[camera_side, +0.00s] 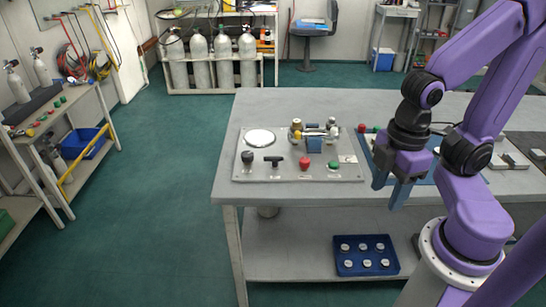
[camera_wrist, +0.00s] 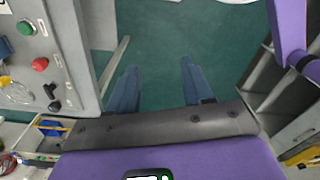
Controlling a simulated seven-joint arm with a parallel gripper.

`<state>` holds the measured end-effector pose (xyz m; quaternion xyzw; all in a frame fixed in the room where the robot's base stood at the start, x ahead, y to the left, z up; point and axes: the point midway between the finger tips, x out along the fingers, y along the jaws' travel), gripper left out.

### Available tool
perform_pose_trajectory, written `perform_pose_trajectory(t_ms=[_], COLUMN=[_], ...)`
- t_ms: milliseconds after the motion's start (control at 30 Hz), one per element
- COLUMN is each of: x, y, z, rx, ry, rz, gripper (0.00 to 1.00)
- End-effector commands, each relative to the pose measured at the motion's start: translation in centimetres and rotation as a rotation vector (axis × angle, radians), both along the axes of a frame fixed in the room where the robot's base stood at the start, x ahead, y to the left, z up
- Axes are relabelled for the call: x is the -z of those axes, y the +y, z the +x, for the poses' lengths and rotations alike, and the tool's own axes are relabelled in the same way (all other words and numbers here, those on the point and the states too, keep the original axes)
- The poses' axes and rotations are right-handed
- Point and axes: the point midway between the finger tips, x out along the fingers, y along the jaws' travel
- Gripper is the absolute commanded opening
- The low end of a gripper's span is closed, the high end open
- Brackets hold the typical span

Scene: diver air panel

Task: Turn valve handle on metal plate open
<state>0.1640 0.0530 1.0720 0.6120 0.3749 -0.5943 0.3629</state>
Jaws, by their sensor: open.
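The metal plate (camera_side: 240,170) lies on the left part of the grey table. A black T-shaped handle (camera_side: 274,160) sits on its front part, between a black knob (camera_side: 248,157) and a red knob (camera_side: 305,162). A small black handle (camera_wrist: 50,90) also shows at the left in the wrist view. Brass fittings with a blue block (camera_side: 315,144) stand at the plate's back. I cannot tell which part is the task's valve handle. My gripper (camera_side: 390,191) is open and empty, pointing down, right of the plate near the table's front edge. Its fingers (camera_wrist: 158,68) touch nothing.
A green knob (camera_side: 334,164) and a white round gauge (camera_side: 259,137) are also on the plate. A blue tray (camera_side: 367,268) with several round parts sits on the lower shelf. Gas cylinders (camera_side: 222,60) stand behind. The table left of the plate is clear.

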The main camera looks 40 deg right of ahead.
Motion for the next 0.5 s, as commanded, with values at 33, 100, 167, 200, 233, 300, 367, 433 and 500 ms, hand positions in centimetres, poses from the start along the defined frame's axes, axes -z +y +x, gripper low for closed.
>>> perform_pose_trajectory(t_ms=[33,100,167,200,233,300,367,433,500], x=[0.0,-0.2,-0.4,-0.6,-0.7,-1.2,-1.6,-2.0,-2.3], y=[0.1,0.3,0.7,1.1,1.4,2.2,2.8,3.4,3.7], z=[0.1,0.6,1.4,2.1,2.8,4.8,6.7,9.0,11.4], rx=[0.005,0.030,0.071,0.111,0.146,0.245,0.339,0.448,0.556], ry=[0.000,0.001,0.002,0.002,0.003,0.005,0.007,0.008,0.011], rz=[0.000,0.000,-0.001,-0.001,-0.002,-0.002,-0.004,-0.004,-0.005], gripper=[0.69,0.91,0.91,0.91,0.91,0.91,0.91,0.91,0.91])
